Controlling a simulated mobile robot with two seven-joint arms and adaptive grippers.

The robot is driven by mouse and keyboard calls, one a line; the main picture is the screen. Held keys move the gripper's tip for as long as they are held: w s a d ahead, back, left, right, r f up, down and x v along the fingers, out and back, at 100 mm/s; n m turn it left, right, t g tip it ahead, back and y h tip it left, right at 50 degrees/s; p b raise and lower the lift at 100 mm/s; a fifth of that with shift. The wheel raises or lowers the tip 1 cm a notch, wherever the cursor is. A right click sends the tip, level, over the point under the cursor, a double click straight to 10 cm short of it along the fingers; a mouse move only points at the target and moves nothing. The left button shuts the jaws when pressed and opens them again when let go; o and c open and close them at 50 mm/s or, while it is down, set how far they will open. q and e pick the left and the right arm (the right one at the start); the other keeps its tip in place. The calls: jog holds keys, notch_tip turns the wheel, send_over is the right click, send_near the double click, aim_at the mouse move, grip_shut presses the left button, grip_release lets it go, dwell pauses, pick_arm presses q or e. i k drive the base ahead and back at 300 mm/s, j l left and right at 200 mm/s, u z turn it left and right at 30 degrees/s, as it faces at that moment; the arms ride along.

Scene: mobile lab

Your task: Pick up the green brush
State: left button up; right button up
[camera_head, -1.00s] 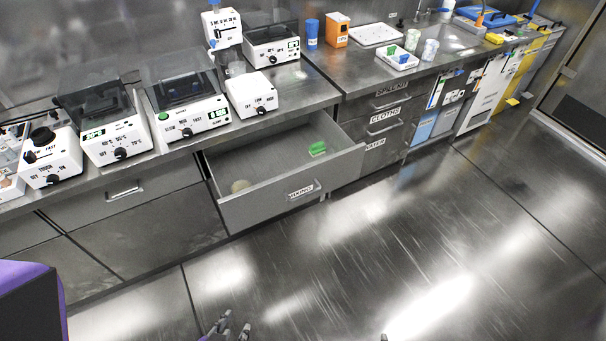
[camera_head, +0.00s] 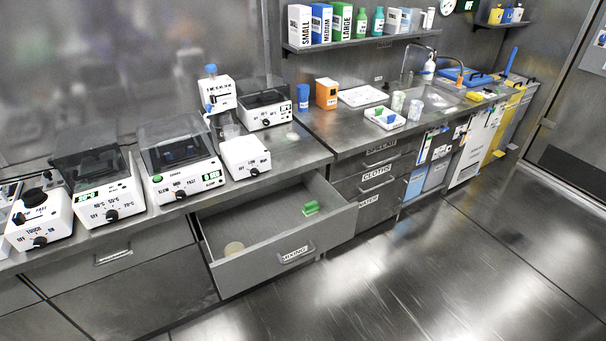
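A small green brush (camera_head: 311,208) lies inside the open drawer (camera_head: 276,266), near its right inner side. It is too small to make out its bristles. A green item (camera_head: 380,111) also sits on a white tray on the counter, too small to identify. Neither of my grippers shows in this view.
The drawer juts out below the counter (camera_head: 312,148). White lab devices (camera_head: 187,180) line the counter's left part. The sink (camera_head: 440,97) and a shelf of boxes (camera_head: 362,43) are at the back. The floor (camera_head: 420,270) at right is clear.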

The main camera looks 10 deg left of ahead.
aim_at(311, 208)
jog(key=u, duration=0.3)
jog(key=i+l+u, duration=0.35)
jog(key=l+u, duration=0.15)
jog(key=i+l+u, duration=0.25)
jog(key=k+l, duration=0.05)
jog(key=k, duration=0.05)
